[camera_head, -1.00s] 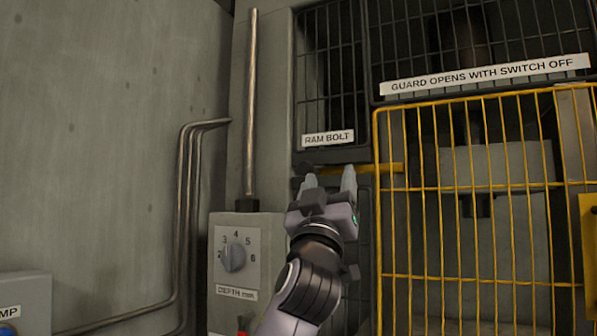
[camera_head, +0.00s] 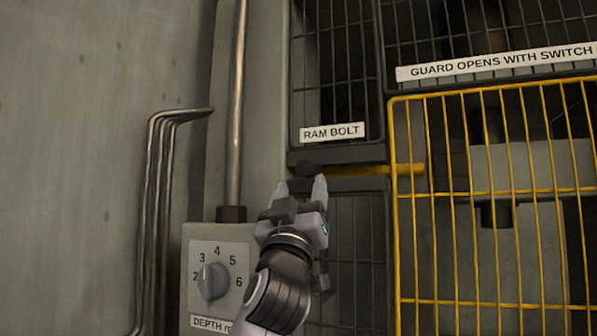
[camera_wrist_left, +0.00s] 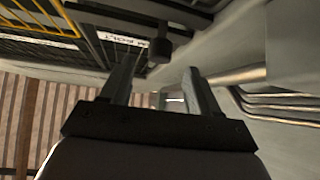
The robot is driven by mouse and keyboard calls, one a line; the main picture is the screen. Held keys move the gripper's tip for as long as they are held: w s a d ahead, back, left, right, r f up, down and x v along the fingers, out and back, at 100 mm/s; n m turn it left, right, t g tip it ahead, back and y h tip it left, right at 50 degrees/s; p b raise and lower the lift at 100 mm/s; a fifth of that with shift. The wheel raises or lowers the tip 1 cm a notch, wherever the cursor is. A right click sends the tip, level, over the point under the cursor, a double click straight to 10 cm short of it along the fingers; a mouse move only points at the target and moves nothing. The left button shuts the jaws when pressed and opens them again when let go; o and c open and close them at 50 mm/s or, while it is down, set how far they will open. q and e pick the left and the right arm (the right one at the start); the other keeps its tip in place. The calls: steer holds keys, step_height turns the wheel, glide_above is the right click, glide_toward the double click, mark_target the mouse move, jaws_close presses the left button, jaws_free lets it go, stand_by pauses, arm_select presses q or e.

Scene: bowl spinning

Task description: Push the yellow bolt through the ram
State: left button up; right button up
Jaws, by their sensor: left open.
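The yellow bolt (camera_head: 370,170) lies level in a slot below the "RAM BOLT" label (camera_head: 332,132). Its dark knob (camera_head: 305,168) is at the left end, and its right end reaches the yellow guard. The knob also shows in the left wrist view (camera_wrist_left: 158,50). My left gripper (camera_head: 300,189) is open and empty. In the head view its fingertips are just below the knob, one to each side. In the wrist view the knob appears between and beyond the fingers (camera_wrist_left: 160,72); I cannot tell if they touch. A grey block (camera_head: 530,165), perhaps the ram, is behind the guard. My right gripper is out of view.
The yellow barred guard (camera_head: 490,190) stands right of the bolt, below a "GUARD OPENS WITH SWITCH" sign (camera_head: 497,63). Dark mesh panels lie above and below the slot. A depth dial box (camera_head: 217,280) and a vertical pipe (camera_head: 238,110) are at left.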

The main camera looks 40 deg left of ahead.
mark_target(305, 171)
arm_select(q)
steer(key=shift+w+a+r, duration=0.15)
steer(key=shift+w+r, duration=0.05)
steer(key=shift+r, duration=0.2)
steer(key=p+x, duration=0.2)
steer(key=x, duration=0.2)
steer(key=shift+w+r+p, duration=0.2)
steer(key=shift+r+p, duration=0.05)
steer(key=shift+p, duration=0.1)
steer(key=shift+p+x, duration=0.3)
steer(key=shift+x, duration=0.55)
steer(key=shift+w, duration=0.1)
jaws_close()
